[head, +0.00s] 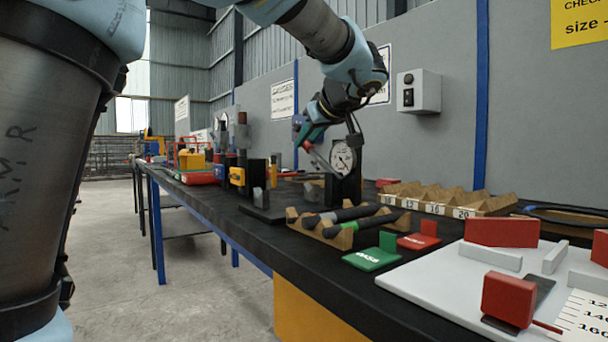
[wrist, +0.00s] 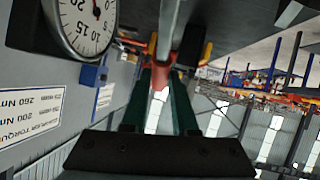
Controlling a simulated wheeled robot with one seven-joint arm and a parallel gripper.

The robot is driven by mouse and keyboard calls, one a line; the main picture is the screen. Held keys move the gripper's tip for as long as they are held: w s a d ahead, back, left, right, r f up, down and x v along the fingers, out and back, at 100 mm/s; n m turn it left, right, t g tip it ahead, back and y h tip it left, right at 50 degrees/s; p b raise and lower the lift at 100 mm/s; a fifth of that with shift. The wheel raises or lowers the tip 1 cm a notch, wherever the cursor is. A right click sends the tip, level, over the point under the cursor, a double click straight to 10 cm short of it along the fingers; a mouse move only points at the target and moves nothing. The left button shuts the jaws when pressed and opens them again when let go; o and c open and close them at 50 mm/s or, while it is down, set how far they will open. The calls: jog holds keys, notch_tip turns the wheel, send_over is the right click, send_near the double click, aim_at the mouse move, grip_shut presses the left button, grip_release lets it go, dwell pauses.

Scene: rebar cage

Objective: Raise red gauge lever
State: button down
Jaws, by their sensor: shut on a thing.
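The gauge (head: 343,158) has a round white dial in a black upright housing and stands on the dark bench. Its dial also shows at the upper left of the wrist view (wrist: 88,24). The red lever (head: 319,158) slants up to the left from beside the gauge to my gripper (head: 307,143). In the wrist view the red lever end (wrist: 160,76) sits between the green fingers of my gripper (wrist: 168,80), which are shut on it. The fingers partly hide the lever's end.
A wooden rack (head: 345,223) with dark-handled tools lies in front of the gauge. A grey switch box (head: 418,91) hangs on the wall. Blocks and tools crowd the bench to the left.

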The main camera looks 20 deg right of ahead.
aim_at(320, 158)
jog(key=shift+s+d+r+m+t+b, duration=0.15)
jog(key=shift+s+t+b, duration=0.55)
jog(key=shift+b, duration=1.6)
jog(key=shift+s+d+r+m+t+b, duration=0.1)
jog(key=shift+s+r+t+b, duration=0.45)
jog(key=shift+b, duration=1.75)
jog(key=shift+s+d+f+m+t+b, duration=0.15)
jog(key=shift+s+t+b, duration=0.75)
jog(key=shift+b, duration=1.4)
jog(key=s+t+b, duration=0.1)
jog(key=b, duration=0.1)
jog(key=r+b, duration=0.1)
jog(key=b, duration=0.1)
jog(key=shift+s+d+r+t+y, duration=0.15)
jog(key=shift+s+r+t+y, duration=0.15)
jog(key=shift+s+t, duration=0.1)
jog(key=c, duration=0.7)
grip_release()
jog(key=s, duration=0.7)
jog(key=s+p, duration=0.1)
jog(key=s, duration=0.3)
jog(key=shift+d+f, duration=0.15)
jog(key=shift+f, duration=0.1)
